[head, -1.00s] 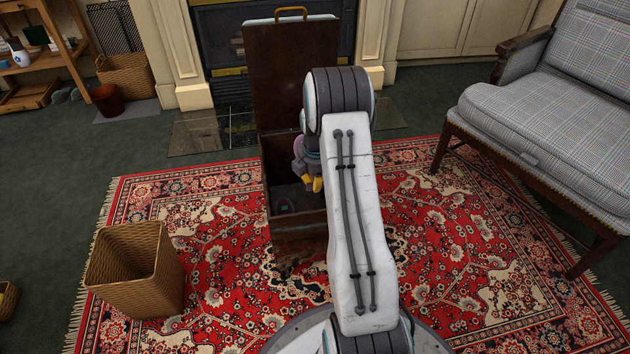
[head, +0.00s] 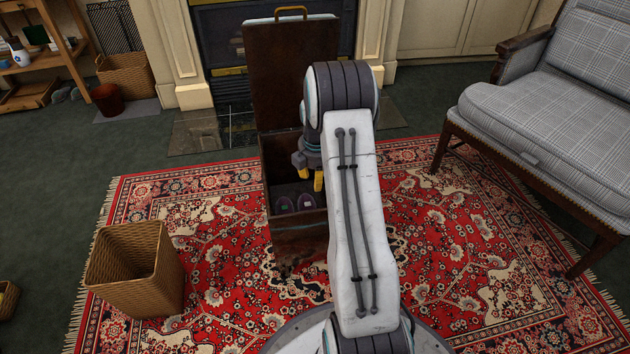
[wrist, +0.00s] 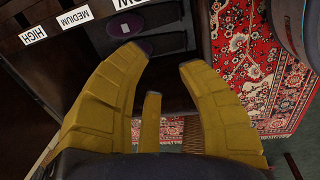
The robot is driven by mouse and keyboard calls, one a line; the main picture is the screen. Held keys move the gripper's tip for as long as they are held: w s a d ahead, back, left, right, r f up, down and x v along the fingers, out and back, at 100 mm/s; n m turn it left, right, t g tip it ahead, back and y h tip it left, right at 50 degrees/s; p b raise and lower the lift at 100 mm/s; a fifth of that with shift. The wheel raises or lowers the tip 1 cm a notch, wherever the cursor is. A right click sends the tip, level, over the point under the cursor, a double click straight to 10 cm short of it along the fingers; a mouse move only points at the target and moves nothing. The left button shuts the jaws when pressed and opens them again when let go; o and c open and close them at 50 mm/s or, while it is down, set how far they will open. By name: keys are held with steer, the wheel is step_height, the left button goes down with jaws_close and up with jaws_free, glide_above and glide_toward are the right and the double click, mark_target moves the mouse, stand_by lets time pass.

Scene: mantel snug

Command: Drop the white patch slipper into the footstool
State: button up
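The footstool (head: 298,232) is a dark brown wooden box with its lid (head: 295,75) standing open at the back. Two dark purple slippers lie side by side inside it: a left slipper (head: 284,203) with a small greenish patch, and a right slipper (head: 306,202) whose patch colour is too small to tell. In the wrist view a purple slipper (wrist: 112,24) with a pale patch shows beyond the fingertips. My gripper (head: 310,182) is above the box opening. Its yellow fingers (wrist: 163,60) are apart with nothing between them. My arm hides the box's right side.
A wicker basket (head: 135,270) stands on the red rug (head: 225,290) at left. A grey checked armchair (head: 550,130) stands at right. The fireplace is behind the box.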

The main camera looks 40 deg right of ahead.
step_height(320, 180, up, 10)
steer(key=s, duration=0.1)
steer(key=shift+a+f, duration=0.15)
steer(key=shift+a, duration=0.2)
stand_by(0.3)
